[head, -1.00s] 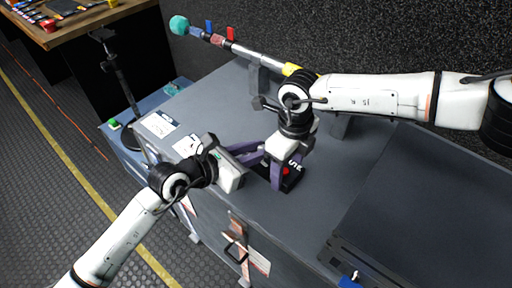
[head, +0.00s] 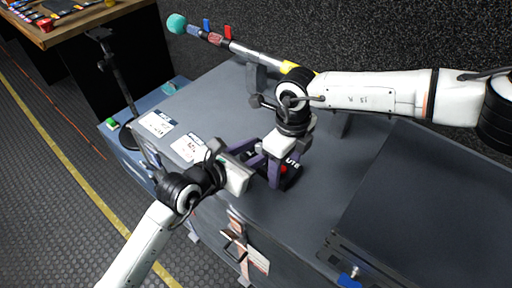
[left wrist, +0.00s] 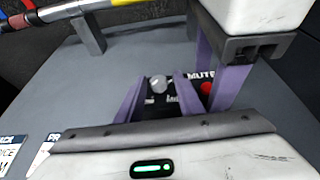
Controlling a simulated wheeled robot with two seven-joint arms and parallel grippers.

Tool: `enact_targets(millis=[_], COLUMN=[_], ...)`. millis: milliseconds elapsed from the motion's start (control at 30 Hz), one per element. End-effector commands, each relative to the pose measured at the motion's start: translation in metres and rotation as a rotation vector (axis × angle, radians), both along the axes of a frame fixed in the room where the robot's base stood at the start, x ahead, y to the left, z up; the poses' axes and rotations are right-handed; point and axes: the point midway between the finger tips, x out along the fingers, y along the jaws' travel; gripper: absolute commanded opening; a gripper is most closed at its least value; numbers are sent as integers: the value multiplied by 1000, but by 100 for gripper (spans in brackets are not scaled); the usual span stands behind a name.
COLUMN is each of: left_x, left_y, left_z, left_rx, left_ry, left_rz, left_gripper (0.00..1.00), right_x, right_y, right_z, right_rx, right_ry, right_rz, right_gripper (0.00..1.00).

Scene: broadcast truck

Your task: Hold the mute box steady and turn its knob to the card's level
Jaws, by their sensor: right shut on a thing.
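The black mute box (head: 293,172) sits on the grey case top, with white lettering and a red button; it also shows in the left wrist view (left wrist: 160,111). Its pale round knob (left wrist: 158,84) is seen between the two purple fingers of my left gripper (left wrist: 161,80). Those fingers stand apart; I cannot tell whether they touch the knob. My right gripper (head: 277,165) comes down from above and is shut on the box. Two white cards (head: 157,124) (head: 189,149) lie left of the box; their levels are not readable.
A boom pole (head: 262,55) with a teal tip rests on a stand (head: 257,78) behind the box. A dark raised panel (head: 430,205) lies to the right. A thin black stand (head: 122,85) rises at the left. The case top between cards and pole is clear.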

Motion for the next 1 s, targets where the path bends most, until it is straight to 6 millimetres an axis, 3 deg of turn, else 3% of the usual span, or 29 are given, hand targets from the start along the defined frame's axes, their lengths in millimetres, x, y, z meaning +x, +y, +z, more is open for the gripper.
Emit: enact_targets(millis=[433, 800, 1000], left_x=[-6, -64, -86], left_y=[6, 44, 58], left_z=[5, 32, 43], left_rx=[1, 3, 1], left_ry=[-4, -1, -2], left_rz=[2, 2, 1], left_gripper=[39, 39, 39], right_x=[0, 0, 0], right_y=[-1, -1, -1], right_z=[0, 0, 0], right_rx=[-1, -2, -2], right_ry=[0, 0, 0], right_rz=[-1, -1, -1], right_gripper=[28, 28, 28])
